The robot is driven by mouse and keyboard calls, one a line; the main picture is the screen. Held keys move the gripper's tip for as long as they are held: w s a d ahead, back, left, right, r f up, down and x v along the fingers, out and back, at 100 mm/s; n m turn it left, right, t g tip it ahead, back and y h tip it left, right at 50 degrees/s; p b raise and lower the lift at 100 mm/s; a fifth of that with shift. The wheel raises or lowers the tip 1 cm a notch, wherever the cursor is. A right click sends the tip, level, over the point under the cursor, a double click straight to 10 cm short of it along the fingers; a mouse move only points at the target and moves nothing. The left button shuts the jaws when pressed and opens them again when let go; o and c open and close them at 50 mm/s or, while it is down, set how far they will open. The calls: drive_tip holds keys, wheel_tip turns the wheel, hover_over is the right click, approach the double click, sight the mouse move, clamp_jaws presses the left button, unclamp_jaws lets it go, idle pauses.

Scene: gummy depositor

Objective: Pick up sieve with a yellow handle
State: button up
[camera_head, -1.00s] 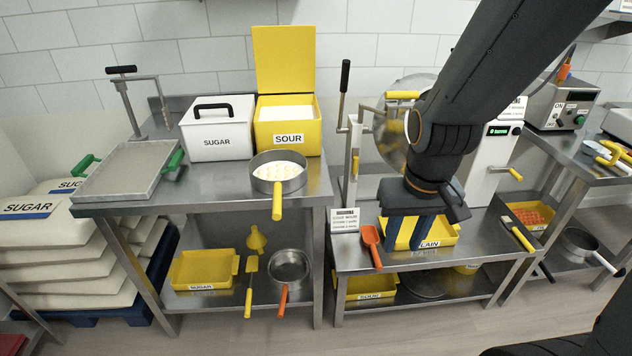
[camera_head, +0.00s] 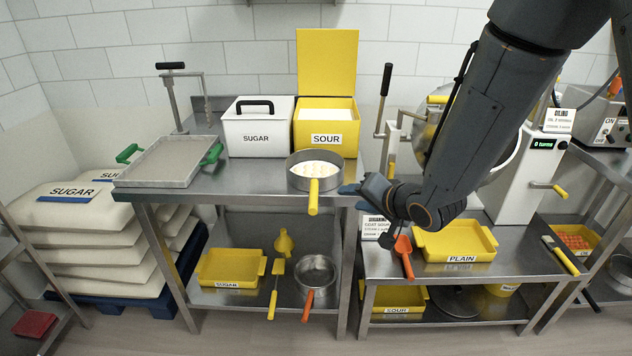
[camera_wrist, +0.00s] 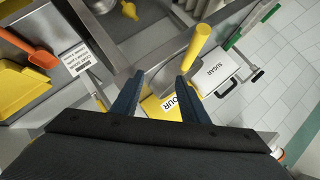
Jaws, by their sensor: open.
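The sieve with a yellow handle (camera_head: 316,170) sits on the upper steel table, its round metal rim holding pale pieces. Its yellow handle (camera_head: 313,197) sticks out over the table's front edge. My gripper (camera_head: 350,189) is just right of the sieve, pointing left, apart from it. In the wrist view my gripper (camera_wrist: 156,97) is open with nothing between its fingers. The yellow handle (camera_wrist: 196,47) shows there beyond the right fingertip. The sieve's bowl is hard to make out in the wrist view.
The yellow SOUR bin (camera_head: 326,130) stands behind the sieve, beside the white SUGAR bin (camera_head: 255,130). A tray with green handles (camera_head: 172,162) lies to the left. A second sieve with an orange handle (camera_head: 315,272) is on the lower shelf. A yellow PLAIN tray (camera_head: 455,246) sits on the right table.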

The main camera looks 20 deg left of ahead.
sight(317, 193)
drive_tip(key=a+y, duration=0.1)
drive_tip(key=a, duration=0.1)
drive_tip(key=a+y, duration=0.1)
drive_tip(key=a, duration=0.3)
drive_tip(key=shift+s+a+f+g+y, duration=0.15)
drive_tip(key=shift+s+a+g+y, duration=0.2)
drive_tip(key=shift+a+g+y, duration=0.05)
drive_tip(key=shift+w+p+x, duration=0.2)
drive_tip(key=shift+p+x, duration=0.65)
drive_tip(key=shift+x, duration=2.45)
drive_tip(key=shift+w+d, duration=0.1)
clamp_jaws()
